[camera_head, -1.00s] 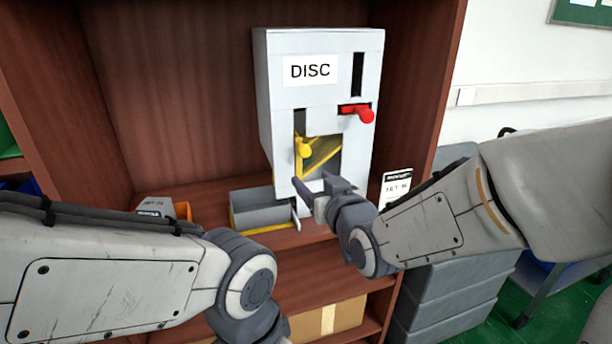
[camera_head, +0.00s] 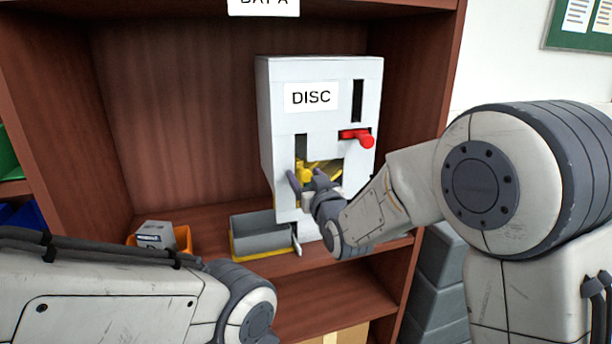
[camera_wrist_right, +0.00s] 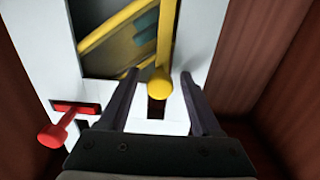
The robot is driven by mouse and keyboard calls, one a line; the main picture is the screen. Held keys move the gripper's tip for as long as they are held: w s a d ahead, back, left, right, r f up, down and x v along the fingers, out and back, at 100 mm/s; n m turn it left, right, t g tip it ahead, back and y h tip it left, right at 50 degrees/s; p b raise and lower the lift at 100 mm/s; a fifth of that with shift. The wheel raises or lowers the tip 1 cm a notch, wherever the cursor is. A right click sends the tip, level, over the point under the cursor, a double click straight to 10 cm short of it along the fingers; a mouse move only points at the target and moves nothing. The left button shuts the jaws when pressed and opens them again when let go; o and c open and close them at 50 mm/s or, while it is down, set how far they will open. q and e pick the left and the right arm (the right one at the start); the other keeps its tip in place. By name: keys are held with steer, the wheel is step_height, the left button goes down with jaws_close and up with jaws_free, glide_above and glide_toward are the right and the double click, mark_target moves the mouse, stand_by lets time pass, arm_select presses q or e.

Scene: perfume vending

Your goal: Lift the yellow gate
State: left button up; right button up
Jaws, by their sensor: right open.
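The yellow gate has a rounded knob (camera_head: 304,171) that sticks out of the front of the white dispenser (camera_head: 318,122) labelled DISC. In the right wrist view its knob (camera_wrist_right: 160,85) and yellow bar run up in front of the dark window. My right gripper (camera_head: 306,178) is at the knob. In the wrist view its two open fingers (camera_wrist_right: 158,78) stand on either side of the knob, with a gap on both sides. My left arm shows at the lower left, but its gripper is out of frame.
A red lever (camera_head: 358,136) juts from the dispenser above and right of the gate. A grey tray (camera_head: 262,237) with a yellow edge sits at the dispenser's lower left. An orange bin (camera_head: 184,238) stands further left. The wooden shelf walls enclose the dispenser.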

jaws_close()
stand_by(0.6)
stand_by(0.8)
